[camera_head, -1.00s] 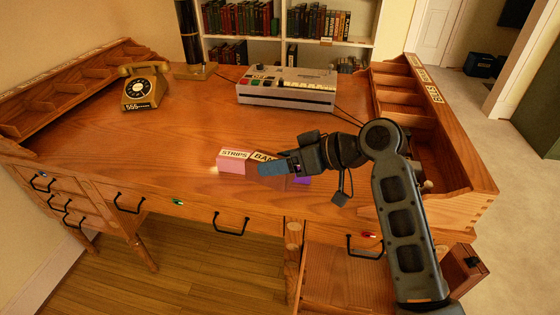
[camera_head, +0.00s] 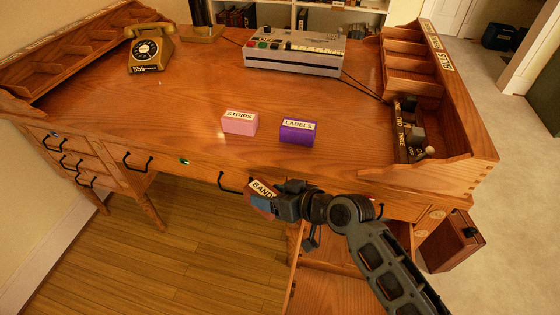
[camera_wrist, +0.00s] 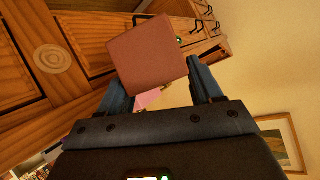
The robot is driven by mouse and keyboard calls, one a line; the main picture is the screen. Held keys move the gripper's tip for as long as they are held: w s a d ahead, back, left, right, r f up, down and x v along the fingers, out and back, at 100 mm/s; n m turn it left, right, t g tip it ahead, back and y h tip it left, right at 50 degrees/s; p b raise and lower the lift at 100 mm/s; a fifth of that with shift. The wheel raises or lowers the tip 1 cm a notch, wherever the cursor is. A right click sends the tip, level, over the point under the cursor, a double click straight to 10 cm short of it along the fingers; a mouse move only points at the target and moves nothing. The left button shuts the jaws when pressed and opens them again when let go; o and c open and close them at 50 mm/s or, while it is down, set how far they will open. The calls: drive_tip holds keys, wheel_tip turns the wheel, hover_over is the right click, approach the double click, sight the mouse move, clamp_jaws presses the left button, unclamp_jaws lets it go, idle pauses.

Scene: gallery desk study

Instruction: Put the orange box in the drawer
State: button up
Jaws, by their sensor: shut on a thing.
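My gripper (camera_head: 266,201) is shut on a reddish-brown orange box labelled BANDS (camera_head: 261,188). It holds the box in front of the desk's front edge, near the middle drawer handle (camera_head: 230,183). In the wrist view the box (camera_wrist: 148,56) sits between the two blue fingers and looks tilted. The desk front has several drawers with black handles, including a left one (camera_head: 138,162).
A pink STRIPS box (camera_head: 239,123) and a purple LABELS box (camera_head: 299,132) stand on the desktop. A telephone (camera_head: 149,50) and a grey machine (camera_head: 294,55) stand farther back. A brown case (camera_head: 452,241) is at the right. The floor at the left front is clear.

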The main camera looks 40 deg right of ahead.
drive_tip(key=s+a+f+m+h, duration=0.1)
drive_tip(key=a+f, duration=0.4)
drive_tip(key=f, duration=0.8)
drive_tip(key=shift+a+f+m+h, duration=0.2)
drive_tip(key=shift+f+m+h, duration=0.1)
drive_tip(key=shift+m+h, duration=0.45)
drive_tip(key=shift+s+d+r, duration=0.1)
drive_tip(key=shift+s, duration=0.05)
drive_tip(key=shift+r, duration=0.1)
